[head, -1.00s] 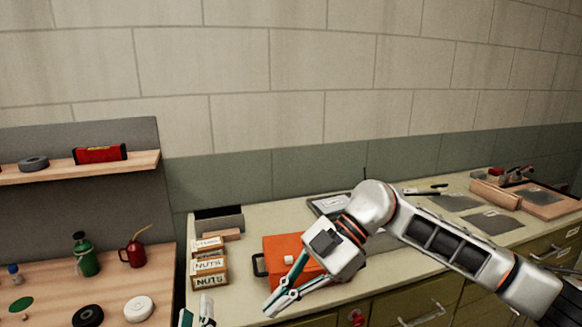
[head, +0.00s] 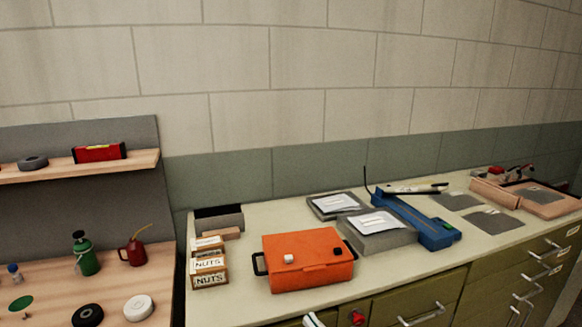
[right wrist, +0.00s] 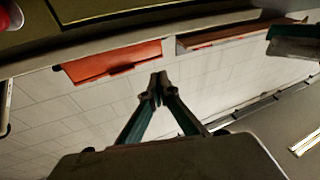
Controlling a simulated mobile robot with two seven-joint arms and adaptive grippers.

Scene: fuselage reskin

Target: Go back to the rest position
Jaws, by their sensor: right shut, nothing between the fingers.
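My right gripper (right wrist: 158,88) shows in the right wrist view with its two teal fingers closed together at the tips and nothing between them. In the head view only a small white piece of my arm (head: 312,319) shows at the bottom edge, below the orange toolbox (head: 305,262). The gripper is clear of the bench top and touches nothing that I can see. My left gripper is not in the head view.
The cream bench (head: 240,300) holds boxes of nuts (head: 208,270), grey cases (head: 377,235) and a blue tool (head: 425,220). Drawers with handles (head: 425,317) line its front. A wooden bench (head: 60,280) with a green can (head: 85,255) stands at left.

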